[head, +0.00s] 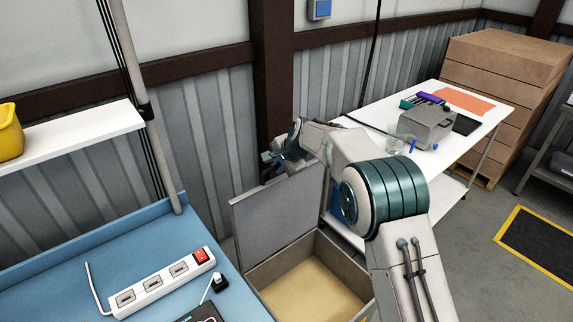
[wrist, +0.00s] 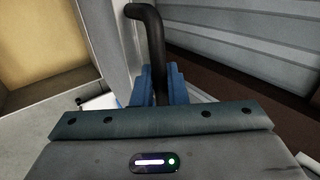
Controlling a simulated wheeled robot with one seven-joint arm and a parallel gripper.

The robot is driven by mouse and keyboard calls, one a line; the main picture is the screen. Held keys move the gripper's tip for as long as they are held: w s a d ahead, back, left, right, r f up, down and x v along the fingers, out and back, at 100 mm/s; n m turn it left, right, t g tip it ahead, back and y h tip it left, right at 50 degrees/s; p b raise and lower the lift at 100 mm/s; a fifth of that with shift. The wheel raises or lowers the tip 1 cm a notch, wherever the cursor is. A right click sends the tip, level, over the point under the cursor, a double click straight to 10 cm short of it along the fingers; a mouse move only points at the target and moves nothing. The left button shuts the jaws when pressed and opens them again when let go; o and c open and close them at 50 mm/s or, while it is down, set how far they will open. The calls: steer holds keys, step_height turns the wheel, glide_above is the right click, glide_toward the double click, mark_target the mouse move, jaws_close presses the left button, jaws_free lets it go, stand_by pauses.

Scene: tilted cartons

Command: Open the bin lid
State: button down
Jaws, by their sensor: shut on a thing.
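The bin (head: 357,262) stands on the floor between the blue workbench and the white table. Its grey lid (head: 277,215) stands raised, close to upright, at the bin's back left side, and the tan inside of the bin shows. In the wrist view a black bent handle (wrist: 150,40) rises between the blue fingers of my gripper (wrist: 163,85), which are shut on it. The lid's edge (wrist: 112,40) runs beside the handle. In the head view my gripper (head: 272,157) is at the top of the raised lid, and the handle there is too small to make out.
A blue workbench (head: 130,250) with a power strip (head: 165,283) is at the left. A white table (head: 465,127) with a grey toolbox (head: 427,127) stands behind my arm. Stacked cartons (head: 500,80) are at the back right. The corrugated wall is close behind the lid.

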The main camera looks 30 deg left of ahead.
steer(key=shift+w, duration=0.2)
steer(key=c, duration=1.5)
jaws_free()
steer(key=shift+c, duration=0.2)
steer(key=shift+a, duration=0.1)
steer(key=shift+s+r, duration=0.1)
steer(key=b+v, duration=0.4)
steer(key=v, duration=0.9)
steer(key=shift+d+r, duration=0.25)
